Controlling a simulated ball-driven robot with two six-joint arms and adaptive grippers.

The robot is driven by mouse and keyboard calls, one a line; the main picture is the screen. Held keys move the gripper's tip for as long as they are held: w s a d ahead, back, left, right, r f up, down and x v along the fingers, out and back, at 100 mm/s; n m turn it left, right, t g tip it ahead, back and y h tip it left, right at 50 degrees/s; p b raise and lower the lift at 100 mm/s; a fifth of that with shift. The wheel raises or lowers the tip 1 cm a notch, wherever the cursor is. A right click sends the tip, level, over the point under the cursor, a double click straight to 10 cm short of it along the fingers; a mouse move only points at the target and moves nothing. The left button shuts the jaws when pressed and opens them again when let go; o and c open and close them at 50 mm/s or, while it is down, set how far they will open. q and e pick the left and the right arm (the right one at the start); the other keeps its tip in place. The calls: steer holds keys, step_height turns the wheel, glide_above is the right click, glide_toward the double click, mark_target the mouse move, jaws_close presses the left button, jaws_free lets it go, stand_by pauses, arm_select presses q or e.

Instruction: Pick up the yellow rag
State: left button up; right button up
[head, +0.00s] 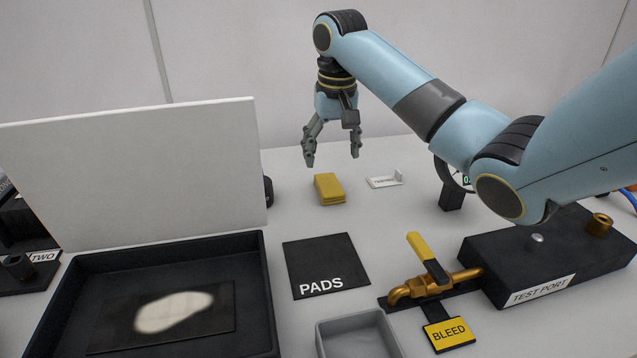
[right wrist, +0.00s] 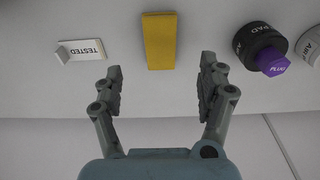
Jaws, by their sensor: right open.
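The yellow rag (head: 328,188) is a small folded block lying on the light table, behind the black PADS mat. It also shows in the right wrist view (right wrist: 159,41), beyond the fingertips and between their lines. My right gripper (head: 332,160) is open and empty, above and a little behind the rag in the head view. In the right wrist view its two fingers (right wrist: 160,78) are spread wider than the rag, with a gap between them and it. My left gripper is not in view.
The PADS mat (head: 320,266) lies in front of the rag. A small white TESTED holder (head: 384,182) stands right of it. A white upright panel (head: 130,175) and black tray (head: 262,290) are left. The TEST PORT block (head: 550,262) and yellow-handled valve (head: 428,258) are right.

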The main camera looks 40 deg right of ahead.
mark_target(329, 183)
step_height(329, 183, down, 2)
steer(key=shift+f, duration=0.25)
steer(key=f, duration=0.3)
steer(key=w+f+b, duration=0.1)
steer(key=f, duration=0.1)
steer(key=shift+d, duration=0.25)
steer(key=shift+w+f, duration=0.1)
steer(key=shift+f, duration=0.25)
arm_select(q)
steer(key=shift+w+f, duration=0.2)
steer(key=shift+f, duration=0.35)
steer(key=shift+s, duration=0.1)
arm_select(e)
steer(key=shift+c, duration=0.3)
steer(key=shift+c, duration=1.2)
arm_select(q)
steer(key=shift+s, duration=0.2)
arm_select(e)
steer(key=c, duration=0.7)
steer(key=shift+r, duration=0.2)
steer(key=shift+c, duration=0.2)
